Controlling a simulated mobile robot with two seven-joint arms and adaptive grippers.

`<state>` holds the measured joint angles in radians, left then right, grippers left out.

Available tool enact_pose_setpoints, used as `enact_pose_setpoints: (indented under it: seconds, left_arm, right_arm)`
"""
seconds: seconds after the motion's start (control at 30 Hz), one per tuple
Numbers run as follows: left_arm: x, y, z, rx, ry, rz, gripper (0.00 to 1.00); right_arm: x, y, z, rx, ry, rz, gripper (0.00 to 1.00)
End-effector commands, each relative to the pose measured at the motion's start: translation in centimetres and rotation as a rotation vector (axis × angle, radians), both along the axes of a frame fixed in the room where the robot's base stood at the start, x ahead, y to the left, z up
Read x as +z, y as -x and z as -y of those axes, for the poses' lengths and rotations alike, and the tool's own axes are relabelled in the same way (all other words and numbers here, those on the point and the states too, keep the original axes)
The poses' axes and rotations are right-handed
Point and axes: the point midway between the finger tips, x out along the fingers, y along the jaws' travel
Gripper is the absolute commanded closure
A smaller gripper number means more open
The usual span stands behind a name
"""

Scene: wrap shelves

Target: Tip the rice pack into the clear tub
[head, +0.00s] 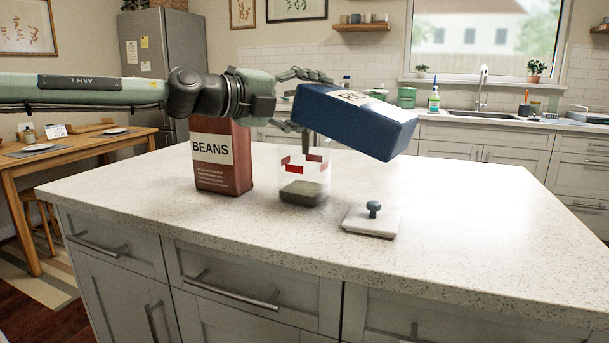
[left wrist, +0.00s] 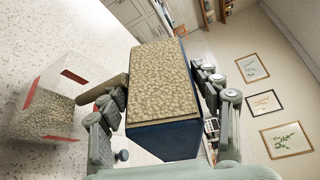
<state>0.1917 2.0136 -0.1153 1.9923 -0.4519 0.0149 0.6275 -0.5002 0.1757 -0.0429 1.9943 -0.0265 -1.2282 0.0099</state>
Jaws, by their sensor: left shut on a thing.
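The rice pack (head: 352,122) is a blue box with a pale label on its upper face. It is tipped on its side above the counter, its open end facing left. My left gripper (head: 287,100) is shut on it near that end. The left wrist view shows the pack (left wrist: 162,88) full of tan grains between my fingers (left wrist: 160,100). A brown stream drops from the open end into the clear tub (head: 318,177). The tub stands upright with red marks on its wall and a layer of grains at the bottom. My right gripper is out of view.
A red-brown BEANS pack (head: 222,160) stands just left of the tub. A white square lid (head: 360,222) with a blue-grey knob lies to the tub's right. The island counter (head: 480,215) is clear on its right side.

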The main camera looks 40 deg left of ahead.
Motion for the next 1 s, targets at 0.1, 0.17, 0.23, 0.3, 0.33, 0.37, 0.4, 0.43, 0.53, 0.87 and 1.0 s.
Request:
enact_pose_setpoints:
  seconds: [0.1, 0.17, 0.23, 0.3, 0.33, 0.37, 0.4, 0.43, 0.53, 0.87, 1.0]
  left_arm:
    - [0.26, -0.01, -0.02, 0.002, 0.000, 0.004, 0.96]
    - [0.24, -0.01, -0.02, 0.002, 0.000, 0.004, 0.96]
    - [0.23, -0.01, -0.02, 0.001, 0.000, 0.004, 0.96]
    - [0.23, -0.01, -0.02, 0.001, 0.000, 0.004, 0.96]
    - [0.23, -0.01, -0.02, 0.001, 0.001, 0.003, 0.96]
    - [0.24, -0.01, -0.04, 0.001, 0.005, 0.004, 0.96]
    - [0.26, -0.01, -0.09, 0.001, 0.021, 0.004, 0.96]
    - [0.28, -0.01, -0.13, 0.001, 0.033, 0.006, 0.96]
    - [0.24, -0.01, -0.13, 0.001, 0.036, 0.005, 0.96]
    - [0.21, 0.00, -0.13, 0.001, 0.036, 0.004, 0.96]
    - [0.26, -0.01, -0.25, 0.001, 0.074, 0.007, 0.96]
  right_arm:
    - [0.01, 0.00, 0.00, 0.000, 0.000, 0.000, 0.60]
    - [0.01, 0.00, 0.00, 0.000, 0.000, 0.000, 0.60]
    - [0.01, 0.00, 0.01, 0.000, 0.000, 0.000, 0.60]
    - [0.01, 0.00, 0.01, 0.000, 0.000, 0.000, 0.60]
    - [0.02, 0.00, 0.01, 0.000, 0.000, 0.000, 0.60]
    - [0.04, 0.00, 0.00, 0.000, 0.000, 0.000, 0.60]
    - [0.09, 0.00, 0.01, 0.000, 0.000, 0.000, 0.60]
    - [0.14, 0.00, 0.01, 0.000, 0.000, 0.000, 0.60]
    - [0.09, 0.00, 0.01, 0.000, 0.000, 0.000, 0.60]
    - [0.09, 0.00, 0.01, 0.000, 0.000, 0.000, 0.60]
    - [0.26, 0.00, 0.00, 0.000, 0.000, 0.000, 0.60]
